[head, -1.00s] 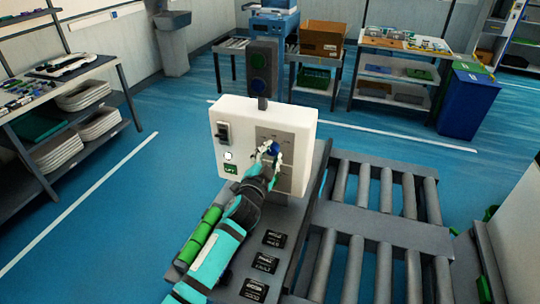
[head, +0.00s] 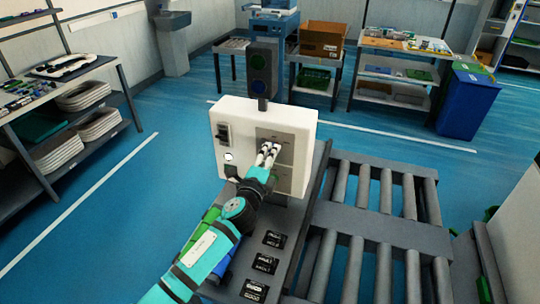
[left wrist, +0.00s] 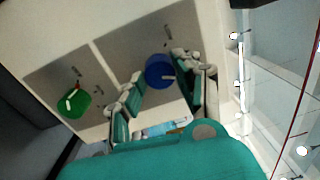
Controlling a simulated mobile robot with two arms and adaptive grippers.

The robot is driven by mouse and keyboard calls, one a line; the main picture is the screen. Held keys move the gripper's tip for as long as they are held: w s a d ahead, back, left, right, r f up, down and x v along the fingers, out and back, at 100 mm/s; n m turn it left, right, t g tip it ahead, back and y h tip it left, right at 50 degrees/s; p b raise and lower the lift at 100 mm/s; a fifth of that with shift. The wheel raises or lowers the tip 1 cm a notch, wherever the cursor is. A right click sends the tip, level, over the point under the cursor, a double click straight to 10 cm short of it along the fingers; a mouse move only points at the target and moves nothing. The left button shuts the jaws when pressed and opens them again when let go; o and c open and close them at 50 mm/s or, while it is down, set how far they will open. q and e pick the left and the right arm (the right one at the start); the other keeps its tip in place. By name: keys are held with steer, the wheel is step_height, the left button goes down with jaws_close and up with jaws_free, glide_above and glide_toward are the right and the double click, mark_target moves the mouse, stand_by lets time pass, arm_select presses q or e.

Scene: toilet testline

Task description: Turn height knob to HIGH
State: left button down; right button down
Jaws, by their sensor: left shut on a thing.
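The white control box (head: 225,120) stands at the end of the conveyor, with a grey panel (head: 288,139) on its face. My left gripper (head: 268,154) is at this panel, its fingers covering the knob there. In the left wrist view a blue knob (left wrist: 159,71) with a pale pointer mark sits between the fingers of my left gripper (left wrist: 160,86), which is shut on it. A green knob (left wrist: 74,103) with a red mark is on a second grey panel. The panel lettering is too small to read. My right gripper is not in view.
A black switch (head: 223,133) is on the box's left side. A dark signal post (head: 262,70) rises behind the box. The roller conveyor (head: 385,205) lies to the right. Several black labels (head: 264,263) lie on the ledge in front.

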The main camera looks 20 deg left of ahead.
arm_select(q)
steer(key=m+p, duration=0.1)
steer(key=m, duration=0.5)
steer(key=shift+f, duration=0.1)
steer(key=shift+m, duration=0.3)
stand_by(0.3)
steer(key=c, duration=0.9)
jaws_free()
steer(key=shift+c, duration=0.2)
steer(key=s, duration=1.2)
steer(key=shift+a+f, duration=0.2)
steer(key=shift+a, duration=0.1)
